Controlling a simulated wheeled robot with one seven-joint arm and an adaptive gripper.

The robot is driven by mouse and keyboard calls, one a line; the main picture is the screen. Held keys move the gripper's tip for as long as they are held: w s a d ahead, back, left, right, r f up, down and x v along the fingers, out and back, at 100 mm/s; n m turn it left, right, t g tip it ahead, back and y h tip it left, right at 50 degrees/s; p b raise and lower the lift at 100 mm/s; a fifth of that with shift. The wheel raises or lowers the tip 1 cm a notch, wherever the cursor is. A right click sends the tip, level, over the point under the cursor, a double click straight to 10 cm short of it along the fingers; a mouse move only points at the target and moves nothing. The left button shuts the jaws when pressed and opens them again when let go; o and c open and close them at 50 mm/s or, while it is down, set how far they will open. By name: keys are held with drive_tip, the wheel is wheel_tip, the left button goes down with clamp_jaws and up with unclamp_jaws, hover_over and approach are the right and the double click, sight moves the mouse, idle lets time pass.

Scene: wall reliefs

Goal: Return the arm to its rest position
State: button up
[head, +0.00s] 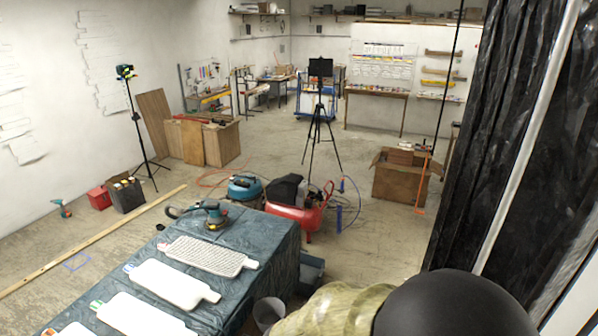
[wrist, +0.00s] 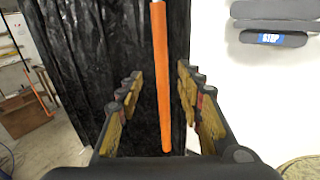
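My gripper (wrist: 160,85) shows in the wrist view with its two yellow-and-black fingers spread wide apart. Nothing is held between them. An orange bar (wrist: 161,75) shows upright in the gap, apart from both fingers; its distance is hard to tell. My arm shows at the bottom right of the head view as a black rounded part and a yellowish covered link. The gripper itself is not seen in the head view.
Black plastic sheeting (head: 510,130) with a white pole (head: 525,135) hangs close at the right; the sheeting also fills the wrist background (wrist: 100,60). A covered table (head: 265,240) with white paddle-shaped boards (head: 178,283) stands at the lower left. A red compressor (head: 298,213) stands beyond it.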

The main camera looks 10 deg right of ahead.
drive_tip(key=s+a+f+m+t+y+b, duration=0.1)
drive_tip(key=s+a+f+m+y+b, duration=0.1)
drive_tip(key=f+m+y+b, duration=0.4)
drive_tip(key=s+a+f+m+t+y+b, duration=0.2)
drive_tip(key=a+f+m+y+b, duration=0.3)
drive_tip(key=f+b, duration=0.3)
drive_tip(key=s+a+f+m+t+y+b, duration=0.2)
drive_tip(key=s+a+f+m+y+b, duration=0.1)
drive_tip(key=f+m+y+b, duration=0.4)
drive_tip(key=shift+s+a+b, duration=0.35)
drive_tip(key=shift+b, duration=1.25)
